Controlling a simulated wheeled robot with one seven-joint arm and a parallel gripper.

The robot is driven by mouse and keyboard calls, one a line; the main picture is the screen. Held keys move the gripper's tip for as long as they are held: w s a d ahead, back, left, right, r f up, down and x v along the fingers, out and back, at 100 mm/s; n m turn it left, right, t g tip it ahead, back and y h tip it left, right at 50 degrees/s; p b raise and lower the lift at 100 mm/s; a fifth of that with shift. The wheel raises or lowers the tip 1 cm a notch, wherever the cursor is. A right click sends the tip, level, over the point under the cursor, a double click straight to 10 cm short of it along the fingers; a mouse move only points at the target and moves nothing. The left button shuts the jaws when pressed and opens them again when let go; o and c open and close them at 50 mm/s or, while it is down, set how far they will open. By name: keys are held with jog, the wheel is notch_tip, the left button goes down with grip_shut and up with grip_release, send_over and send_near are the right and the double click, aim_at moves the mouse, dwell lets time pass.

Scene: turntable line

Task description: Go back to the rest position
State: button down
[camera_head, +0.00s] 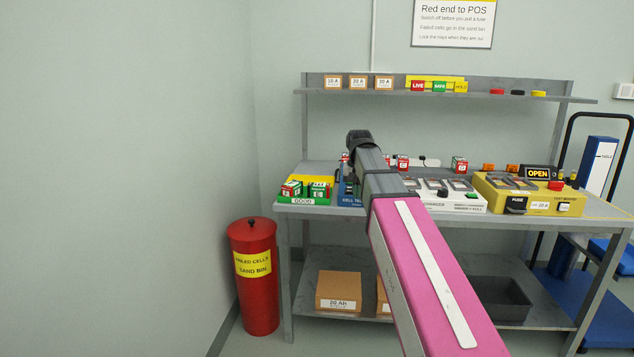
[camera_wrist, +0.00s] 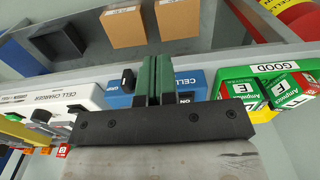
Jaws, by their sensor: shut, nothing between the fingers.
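My gripper (camera_wrist: 156,82) shows in the wrist view with its two green fingers together and nothing between them. It is over the front of the blue cell tester (camera_wrist: 188,82), between the white cell charger (camera_wrist: 80,98) and the green GOOD tray (camera_wrist: 275,68). In the head view my pink arm reaches forward over the bench, and its dark wrist hides much of the blue cell tester (camera_head: 346,190). The fingers are hidden in that view.
The green GOOD tray (camera_head: 303,201) holds several cells at the bench's left. A white charger (camera_head: 466,204) and yellow test board (camera_head: 541,206) stand right. A red sand bin (camera_head: 257,300) stands left of the bench. Boxes (camera_head: 338,291) sit on the lower shelf.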

jog(key=s+d+f, duration=0.1)
jog(key=s+f, duration=0.5)
jog(key=f, duration=0.5)
jog(key=s+d+f+n, duration=0.1)
jog(key=s+d+f, duration=0.1)
jog(key=s+f, duration=0.5)
jog(key=s+d+f, duration=0.2)
jog(key=s+f, duration=0.4)
jog(key=f, duration=1)
jog(key=shift+s+d, duration=0.25)
jog(key=shift+s, duration=0.1)
jog(key=shift+f, duration=0.1)
